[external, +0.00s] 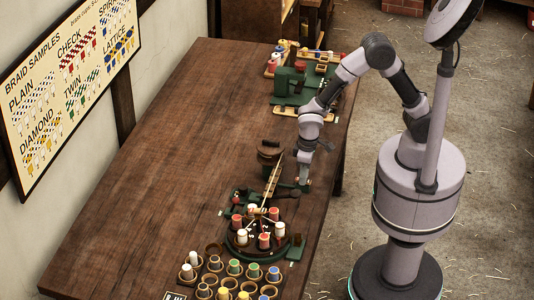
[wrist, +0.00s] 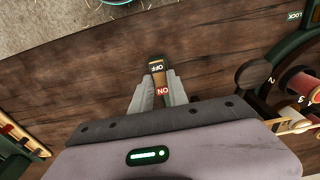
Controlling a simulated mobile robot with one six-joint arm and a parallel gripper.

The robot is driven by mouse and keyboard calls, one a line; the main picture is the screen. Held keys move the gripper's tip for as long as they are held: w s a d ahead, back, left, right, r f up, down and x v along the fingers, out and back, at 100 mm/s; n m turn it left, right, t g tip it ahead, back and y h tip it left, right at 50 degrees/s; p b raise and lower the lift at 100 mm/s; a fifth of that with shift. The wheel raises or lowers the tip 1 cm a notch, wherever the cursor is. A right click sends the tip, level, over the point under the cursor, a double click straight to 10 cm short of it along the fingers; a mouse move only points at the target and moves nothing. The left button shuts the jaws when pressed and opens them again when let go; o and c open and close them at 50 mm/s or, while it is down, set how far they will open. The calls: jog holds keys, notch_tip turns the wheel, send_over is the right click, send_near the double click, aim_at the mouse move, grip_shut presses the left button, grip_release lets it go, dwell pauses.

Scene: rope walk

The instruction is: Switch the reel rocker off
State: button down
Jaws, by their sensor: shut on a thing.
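The reel rocker (wrist: 158,68) shows in the wrist view as a small block with a dark OFF half at the far end and a red ON half nearer my wrist. I cannot tell which half is pressed down. My gripper (wrist: 158,82) has one finger on each side of the rocker and is shut on it. In the external view my gripper (external: 304,181) points down at the right edge of the table, and the rocker is mostly hidden beneath it.
A green braiding machine with a round carrier of reels (external: 262,238) stands just in front of my gripper. Behind is another green machine (external: 290,84). Several cups with reels (external: 233,268) fill the near end. The table's left side (external: 165,170) is clear.

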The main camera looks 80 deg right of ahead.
jog(key=b, duration=0.1)
jog(key=t+b, duration=0.1)
jog(key=b, duration=0.1)
jog(key=shift+s+f+t, duration=0.25)
jog(key=shift+f+t, duration=0.05)
jog(key=shift+f, duration=0.1)
jog(key=shift+r, duration=0.35)
jog(key=c, duration=1.3)
grip_release()
jog(key=shift+r, duration=0.1)
jog(key=s+r+p, duration=0.1)
jog(key=r+p, duration=0.1)
jog(key=r, duration=0.3)
jog(key=s+r+p, duration=0.1)
jog(key=r+p, duration=0.2)
jog(key=r, duration=0.3)
jog(key=s+r+p, duration=0.2)
jog(key=r, duration=0.3)
jog(key=shift+r+p, duration=0.4)
